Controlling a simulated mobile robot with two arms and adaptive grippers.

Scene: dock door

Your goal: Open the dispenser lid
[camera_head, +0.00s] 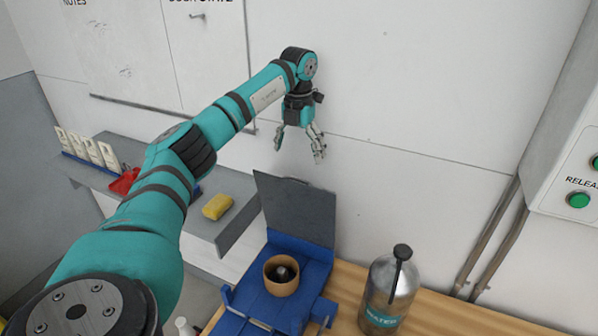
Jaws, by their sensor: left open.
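The blue dispenser (313,276) sits on the wooden table near the wall. Its dark grey lid (297,212) stands raised at the back, leaning slightly towards the wall. A round brown container (270,288) with something dark inside sits in the open dispenser. My left gripper (299,150) hangs just above the lid's top edge, fingers spread and pointing down, with nothing between them. It appears apart from the lid. My right gripper is not in view.
A metal water bottle (388,290) stands right of the dispenser. A yellow sponge (217,207) lies on a grey shelf (237,222) to the left. A control box with green buttons (578,200) is on the right wall. The wall behind the gripper is bare.

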